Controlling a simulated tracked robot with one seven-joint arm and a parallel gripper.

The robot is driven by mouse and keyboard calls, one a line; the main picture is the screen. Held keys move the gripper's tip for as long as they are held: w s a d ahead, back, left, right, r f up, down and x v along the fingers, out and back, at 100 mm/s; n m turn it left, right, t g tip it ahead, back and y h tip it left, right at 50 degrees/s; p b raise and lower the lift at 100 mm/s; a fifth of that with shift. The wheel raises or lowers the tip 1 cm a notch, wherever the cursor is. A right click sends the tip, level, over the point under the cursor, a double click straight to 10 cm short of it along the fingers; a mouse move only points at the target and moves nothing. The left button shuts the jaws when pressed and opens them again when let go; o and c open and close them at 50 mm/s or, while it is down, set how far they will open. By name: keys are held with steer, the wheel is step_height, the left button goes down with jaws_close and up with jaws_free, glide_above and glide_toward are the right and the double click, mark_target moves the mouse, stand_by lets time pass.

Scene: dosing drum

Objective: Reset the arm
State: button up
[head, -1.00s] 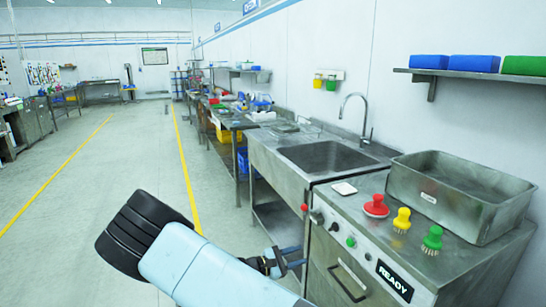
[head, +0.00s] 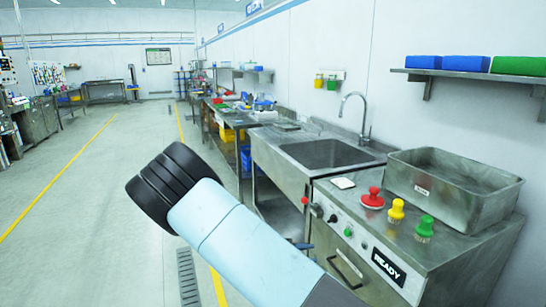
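My pale blue arm, with a black ribbed joint, reaches up from the bottom centre of the head view. Most of my gripper (head: 301,245) is hidden behind the arm. Only a small blue-grey tip shows past its right edge, by the front of the steel machine (head: 460,262) marked READY. Whether the fingers are apart, and whether anything is between them, cannot be seen.
The floor (head: 110,220) to the left is clear.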

steer(key=s+d+r+m+g+y, duration=0.2)
steer(key=s+d+r+m+y, duration=0.35)
steer(key=r, duration=0.45)
steer(key=s+d+r+m+g+y, duration=0.2)
steer(key=s+d+r+m+y, duration=0.3)
steer(key=r, duration=0.5)
steer(key=s+d+r+m+t+y, duration=0.2)
steer(key=s+r+t+y, duration=0.3)
steer(key=s+r, duration=0.9)
steer(key=s+m, duration=0.1)
steer(key=s, duration=0.3)
steer(key=shift+r+t, duration=0.4)
steer(key=shift+m, duration=0.25)
